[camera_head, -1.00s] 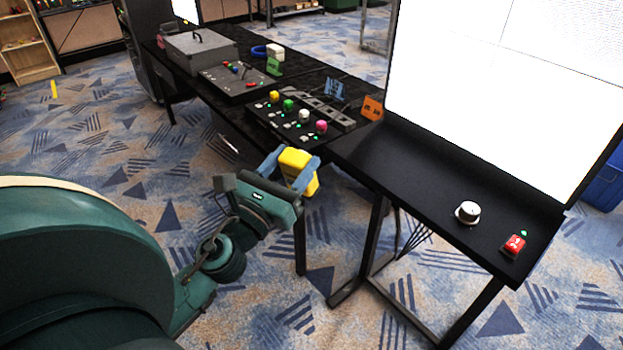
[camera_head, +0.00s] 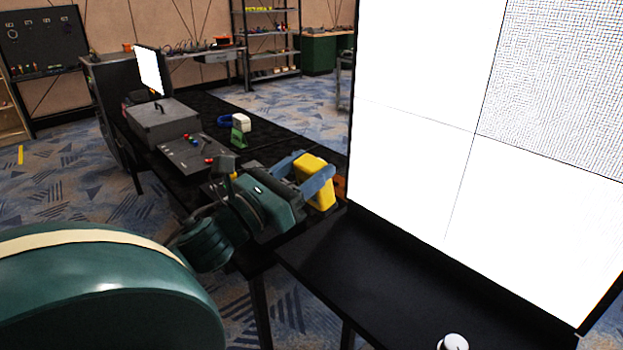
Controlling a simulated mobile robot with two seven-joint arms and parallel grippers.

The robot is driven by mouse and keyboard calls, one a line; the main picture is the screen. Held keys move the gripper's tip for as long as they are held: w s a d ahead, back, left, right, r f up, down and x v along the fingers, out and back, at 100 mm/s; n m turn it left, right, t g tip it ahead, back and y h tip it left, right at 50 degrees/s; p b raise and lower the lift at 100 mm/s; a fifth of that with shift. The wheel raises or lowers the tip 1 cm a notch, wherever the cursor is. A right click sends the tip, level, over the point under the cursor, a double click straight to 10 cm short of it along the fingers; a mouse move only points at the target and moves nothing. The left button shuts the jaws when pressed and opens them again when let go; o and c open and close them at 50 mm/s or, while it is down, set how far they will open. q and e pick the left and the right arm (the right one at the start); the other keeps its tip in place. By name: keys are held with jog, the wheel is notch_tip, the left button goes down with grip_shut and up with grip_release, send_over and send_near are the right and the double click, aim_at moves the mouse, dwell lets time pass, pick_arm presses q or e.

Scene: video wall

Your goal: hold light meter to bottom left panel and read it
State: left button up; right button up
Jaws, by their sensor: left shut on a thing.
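The bright video wall (camera_head: 420,60) fills the right side of the head view, split by thin seams into panels. Its lower left panel (camera_head: 405,165) is white and lit. My left gripper (camera_head: 318,180) is shut on a yellow block-like device (camera_head: 319,190), which looks like the light meter. It holds the device up near the left edge of that panel, apart from the screen as far as I can tell. The device's reading face is not visible. My right gripper is not in view.
A black table (camera_head: 350,265) runs below the wall, with a white round knob (camera_head: 453,342) at its front. A grey case (camera_head: 163,122), a control panel (camera_head: 195,152) and a blue-and-white roll (camera_head: 238,122) stand on the table behind my left arm.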

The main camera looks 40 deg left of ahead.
pick_arm(q)
jog(key=w, duration=0.9)
jog(key=shift+w+d, duration=0.35)
jog(key=shift+d, duration=0.05)
dwell(1.6)
jog(key=s+a, duration=0.1)
jog(key=s, duration=1.3)
dwell(1.0)
